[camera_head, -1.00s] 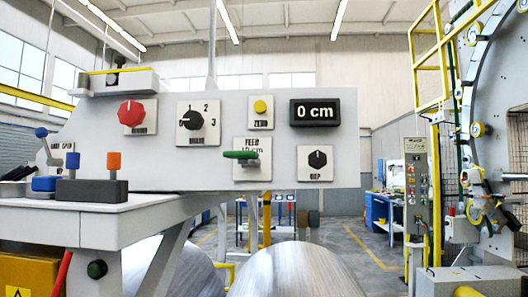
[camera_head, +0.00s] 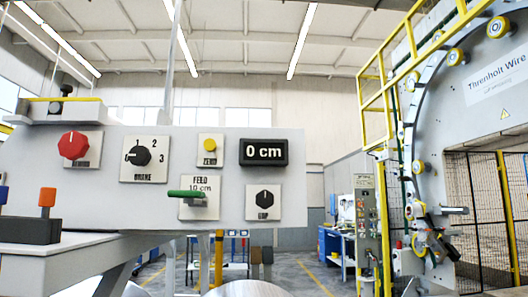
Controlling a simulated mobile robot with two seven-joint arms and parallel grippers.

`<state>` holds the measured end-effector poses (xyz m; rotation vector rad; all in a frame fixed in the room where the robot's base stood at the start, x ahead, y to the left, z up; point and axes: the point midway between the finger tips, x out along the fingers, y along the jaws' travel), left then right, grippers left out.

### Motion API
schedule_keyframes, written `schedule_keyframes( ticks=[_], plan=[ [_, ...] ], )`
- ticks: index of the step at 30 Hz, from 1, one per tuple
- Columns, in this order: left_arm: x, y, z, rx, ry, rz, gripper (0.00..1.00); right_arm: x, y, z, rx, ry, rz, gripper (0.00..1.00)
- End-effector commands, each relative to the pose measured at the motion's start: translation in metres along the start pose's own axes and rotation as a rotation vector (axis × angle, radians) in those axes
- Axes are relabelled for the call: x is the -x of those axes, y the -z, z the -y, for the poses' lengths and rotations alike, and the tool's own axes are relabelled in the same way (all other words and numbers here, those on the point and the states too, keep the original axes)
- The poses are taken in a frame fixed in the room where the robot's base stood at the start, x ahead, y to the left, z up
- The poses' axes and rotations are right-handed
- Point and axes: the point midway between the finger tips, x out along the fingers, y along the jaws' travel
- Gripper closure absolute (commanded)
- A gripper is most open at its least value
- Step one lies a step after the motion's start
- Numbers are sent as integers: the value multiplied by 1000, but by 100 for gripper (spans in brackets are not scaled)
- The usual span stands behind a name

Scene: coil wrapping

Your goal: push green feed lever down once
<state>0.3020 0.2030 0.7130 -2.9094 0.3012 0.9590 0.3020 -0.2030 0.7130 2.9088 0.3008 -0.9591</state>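The green feed lever (camera_head: 186,194) sticks out from a white plate (camera_head: 200,209) marked "FEED 10 cm" on the grey control panel (camera_head: 222,158). The lever lies about level. The display (camera_head: 263,152) above and to its right reads "0 cm". Neither of my grippers shows in the head view.
Around the lever are a yellow button (camera_head: 210,143), a black "BRAKE" dial (camera_head: 141,156), a red knob (camera_head: 72,145) and another black knob (camera_head: 264,200). An orange lever (camera_head: 47,197) stands on a dark block at the left. A yellow-railed machine (camera_head: 470,120) stands at the right.

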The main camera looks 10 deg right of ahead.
Motion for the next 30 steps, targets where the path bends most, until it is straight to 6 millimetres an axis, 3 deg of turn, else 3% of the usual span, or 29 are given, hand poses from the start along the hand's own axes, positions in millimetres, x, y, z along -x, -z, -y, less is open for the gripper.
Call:
schedule_keyframes(
  ticks=[1, 3, 30],
  plan=[
    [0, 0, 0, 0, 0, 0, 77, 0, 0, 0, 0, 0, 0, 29],
    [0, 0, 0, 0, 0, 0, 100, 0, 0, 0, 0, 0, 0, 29],
    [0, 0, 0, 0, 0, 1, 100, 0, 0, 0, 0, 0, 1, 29]
  ],
)
